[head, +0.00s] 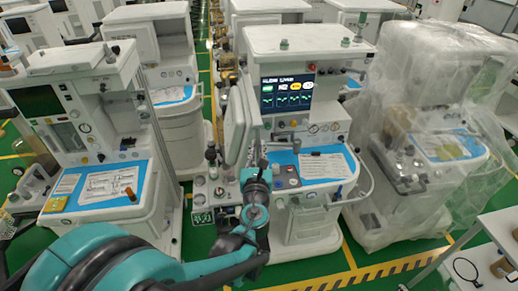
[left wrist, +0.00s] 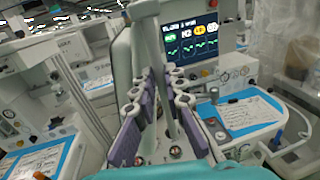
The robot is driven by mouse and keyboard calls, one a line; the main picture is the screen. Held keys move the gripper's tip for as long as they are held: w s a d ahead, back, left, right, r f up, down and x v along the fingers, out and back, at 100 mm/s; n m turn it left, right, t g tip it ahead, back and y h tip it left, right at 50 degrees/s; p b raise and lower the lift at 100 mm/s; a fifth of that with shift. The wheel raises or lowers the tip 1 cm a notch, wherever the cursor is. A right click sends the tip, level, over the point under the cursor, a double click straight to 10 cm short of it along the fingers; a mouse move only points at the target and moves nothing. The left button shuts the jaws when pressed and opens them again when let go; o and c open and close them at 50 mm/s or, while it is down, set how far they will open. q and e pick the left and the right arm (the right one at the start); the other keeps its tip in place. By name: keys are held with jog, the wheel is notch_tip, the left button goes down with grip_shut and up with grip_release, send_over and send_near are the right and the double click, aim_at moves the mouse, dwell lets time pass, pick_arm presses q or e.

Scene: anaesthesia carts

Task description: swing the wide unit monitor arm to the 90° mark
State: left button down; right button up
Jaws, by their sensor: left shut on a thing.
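The wide unit (head: 283,42) stands in the middle of the head view with its lit screen (head: 287,92) facing me. A pale flat monitor panel (head: 236,122), seen nearly edge-on, stands at its left side. My left gripper (head: 257,160) is at the panel's lower right, largely hidden by my own wrist. In the left wrist view, its purple-padded fingers (left wrist: 158,78) are closed around a pale upright part (left wrist: 148,45) beside the panel (left wrist: 121,65). The arm joint and the 90° mark cannot be made out. My right gripper is not in view.
Another cart (head: 85,70) stands at the left. A plastic-wrapped cart (head: 435,110) stands close on the right. A white table (head: 500,232) is at the lower right. Green floor with yellow-black tape (head: 385,272) shows in front.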

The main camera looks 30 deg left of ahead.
pick_arm(q)
jog(key=c, duration=1.6)
grip_release()
jog(key=shift+r, duration=0.1)
jog(key=shift+w+a, duration=0.1)
jog(key=v, duration=0.7)
jog(key=shift+s, duration=0.2)
